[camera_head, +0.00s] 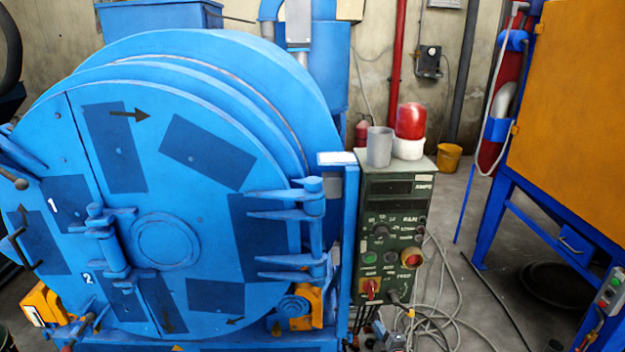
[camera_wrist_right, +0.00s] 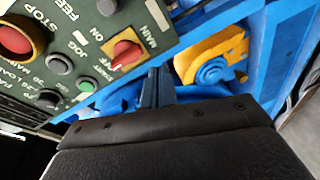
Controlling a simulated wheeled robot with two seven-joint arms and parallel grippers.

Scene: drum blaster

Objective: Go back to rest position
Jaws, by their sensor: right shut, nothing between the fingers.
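My right gripper (camera_wrist_right: 158,72) shows in the right wrist view, with its two narrow fingers together and nothing between them. Its dark body fills the bottom of that view. The fingers point toward the blue machine beside the green control panel (camera_wrist_right: 88,18). A red main switch (camera_wrist_right: 126,50) on a yellow plate is left of and above the fingertips; whether they touch anything is unclear. In the head view I cannot clearly pick out the right gripper near the bottom of the panel (camera_head: 400,205). My left gripper is not in view.
The big round blue drum door (camera_head: 165,205) fills the left of the head view. An orange cabinet (camera_head: 575,95) on a blue frame stands right. Loose cables (camera_head: 440,315) lie on the floor between. A grey cup (camera_head: 379,147) and red lamp (camera_head: 410,120) top the panel.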

